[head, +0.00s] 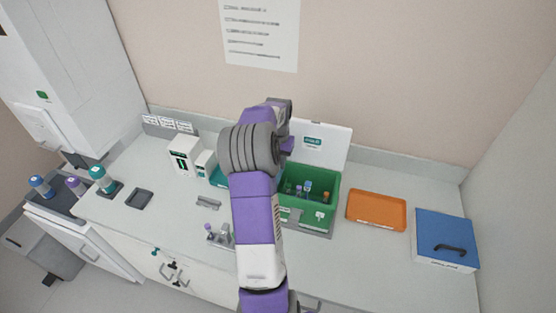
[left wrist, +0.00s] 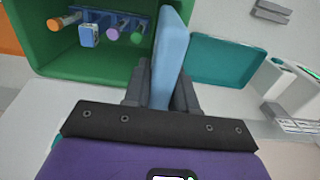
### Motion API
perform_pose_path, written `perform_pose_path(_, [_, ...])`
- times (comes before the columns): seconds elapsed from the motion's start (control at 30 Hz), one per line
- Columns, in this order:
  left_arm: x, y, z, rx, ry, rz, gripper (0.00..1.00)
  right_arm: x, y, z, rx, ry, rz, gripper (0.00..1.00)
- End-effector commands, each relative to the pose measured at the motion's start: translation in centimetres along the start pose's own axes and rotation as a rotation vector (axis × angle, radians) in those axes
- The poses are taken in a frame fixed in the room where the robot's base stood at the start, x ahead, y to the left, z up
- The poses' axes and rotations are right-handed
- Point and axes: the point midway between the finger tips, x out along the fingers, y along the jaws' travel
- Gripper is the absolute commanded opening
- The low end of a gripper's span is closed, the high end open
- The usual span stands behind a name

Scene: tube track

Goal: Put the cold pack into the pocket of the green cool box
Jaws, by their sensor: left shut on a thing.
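The green cool box (head: 327,212) stands open on the counter right of my arm in the head view, its white lid (head: 330,146) raised behind it. In the left wrist view its green wall (left wrist: 60,60) fills the upper left. My left gripper (left wrist: 160,95) is shut on the light blue cold pack (left wrist: 171,50), a flat slab standing up from the fingers near the box's edge. I cannot tell whether the pack is over the box or beside it. The pocket is not clearly visible. In the head view my arm hides the fingers and pack. My right gripper is not in view.
Capped tubes (left wrist: 115,32) stand in a blue rack inside the box. A teal tray (left wrist: 225,60) lies beside it. An orange tray (head: 377,210) and a blue case (head: 446,235) are to the right. A small tube holder (head: 218,236) is near the counter's front.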

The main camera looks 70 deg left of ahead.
Motion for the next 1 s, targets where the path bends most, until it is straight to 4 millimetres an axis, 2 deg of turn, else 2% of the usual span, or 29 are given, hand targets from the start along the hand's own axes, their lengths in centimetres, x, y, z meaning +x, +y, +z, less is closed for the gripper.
perform_pose_path(0.5, [1.6,0.0,0.0,0.001,0.001,0.001,0.0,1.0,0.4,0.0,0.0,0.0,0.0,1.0])
perform_pose_path(1.0, [1.6,0.0,0.0,0.0,0.001,0.0,0.0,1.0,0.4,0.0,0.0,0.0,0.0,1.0])
